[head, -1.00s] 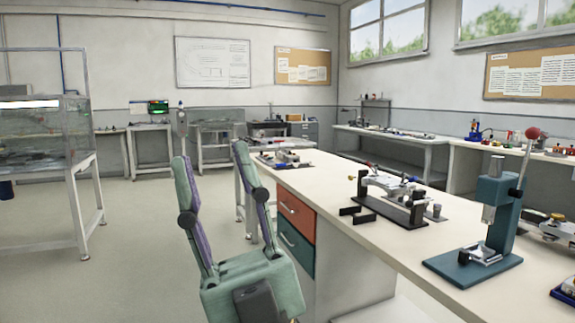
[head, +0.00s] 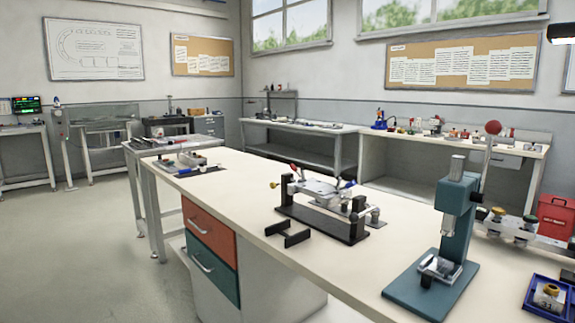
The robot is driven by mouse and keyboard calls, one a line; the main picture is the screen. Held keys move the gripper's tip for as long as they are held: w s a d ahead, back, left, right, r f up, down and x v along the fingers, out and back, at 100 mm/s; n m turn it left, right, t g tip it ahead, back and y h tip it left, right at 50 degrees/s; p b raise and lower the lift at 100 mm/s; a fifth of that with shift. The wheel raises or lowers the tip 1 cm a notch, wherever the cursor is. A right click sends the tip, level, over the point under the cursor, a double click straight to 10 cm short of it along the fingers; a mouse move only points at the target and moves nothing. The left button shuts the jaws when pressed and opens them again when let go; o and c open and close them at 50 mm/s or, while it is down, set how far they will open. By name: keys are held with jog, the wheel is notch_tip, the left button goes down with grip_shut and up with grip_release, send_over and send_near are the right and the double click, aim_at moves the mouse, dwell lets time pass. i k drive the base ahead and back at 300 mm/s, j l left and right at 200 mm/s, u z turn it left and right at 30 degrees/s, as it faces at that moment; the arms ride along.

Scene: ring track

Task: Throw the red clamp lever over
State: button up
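A clamp fixture (head: 322,222) with a black base stands on the long white bench. A small red lever (head: 296,171) sticks up at a slant at its far left side, and it looks like the red clamp lever. A pale plate (head: 318,187) lies across the top of the fixture, with a blue-handled part (head: 347,185) on the right. The fixture is too small here to tell how the clamp is set. My gripper is out of view.
A teal press (head: 445,235) with a red ball-ended lever stands at the bench's near right. A black bracket (head: 288,235) lies left of the fixture. A blue tray (head: 548,297) and a red box (head: 556,217) are farther right. Floor at the left is clear.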

aim_at(292, 167)
jog(key=i+j, duration=0.1)
jog(key=i, duration=0.25)
jog(key=i+j, duration=0.15)
jog(key=i, duration=0.2)
jog(key=i+l+u, duration=0.6)
jog(key=l+u, duration=0.25)
jog(key=j, duration=0.1)
